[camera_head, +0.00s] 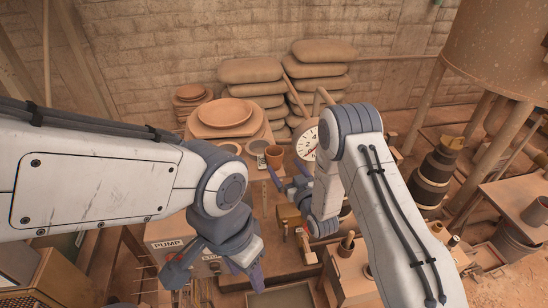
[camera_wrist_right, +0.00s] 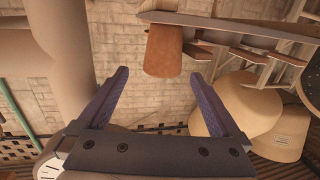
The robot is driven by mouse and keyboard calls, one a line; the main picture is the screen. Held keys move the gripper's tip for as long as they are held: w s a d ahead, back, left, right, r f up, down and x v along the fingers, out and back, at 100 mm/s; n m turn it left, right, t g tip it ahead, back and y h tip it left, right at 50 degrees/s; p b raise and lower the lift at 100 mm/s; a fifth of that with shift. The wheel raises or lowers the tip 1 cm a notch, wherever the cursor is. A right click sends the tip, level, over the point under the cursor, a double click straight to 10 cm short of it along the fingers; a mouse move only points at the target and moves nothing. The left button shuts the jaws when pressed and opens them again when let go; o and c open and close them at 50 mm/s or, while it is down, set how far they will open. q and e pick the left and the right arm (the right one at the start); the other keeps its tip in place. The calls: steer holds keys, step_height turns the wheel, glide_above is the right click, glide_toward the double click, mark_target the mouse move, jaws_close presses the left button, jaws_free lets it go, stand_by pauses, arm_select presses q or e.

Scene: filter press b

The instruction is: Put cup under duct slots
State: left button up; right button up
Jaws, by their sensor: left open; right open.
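A small terracotta cup (camera_head: 274,157) stands upright near the back edge of the work surface, beside round clay plates. In the right wrist view the cup (camera_wrist_right: 163,50) appears inverted, beyond and between my fingertips. My right gripper (camera_head: 287,178) is open and empty, just in front of the cup and apart from it; its two fingers (camera_wrist_right: 160,76) spread wide in the wrist view. My left gripper (camera_head: 213,276) is open and empty at the lower left, above the pump box. A slotted strip (camera_wrist_right: 240,46) runs beside the cup in the wrist view; I cannot tell whether it is the duct.
A stack of round clay plates (camera_head: 224,113) is left of the cup. A white dial gauge (camera_head: 306,143) is close on the right. The pump box (camera_head: 165,244) is at lower left. Filled sacks (camera_head: 318,78) lie behind. A small box holds a brush (camera_head: 348,242).

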mark_target(278, 160)
steer(key=p+x, duration=0.2)
steer(key=x, duration=0.3)
steer(key=shift+a+p, duration=0.2)
steer(key=shift+p, duration=0.15)
steer(key=shift+w+a, duration=0.1)
steer(key=shift+w, duration=0.15)
steer(key=shift+c, duration=0.3)
steer(key=c, duration=1.4)
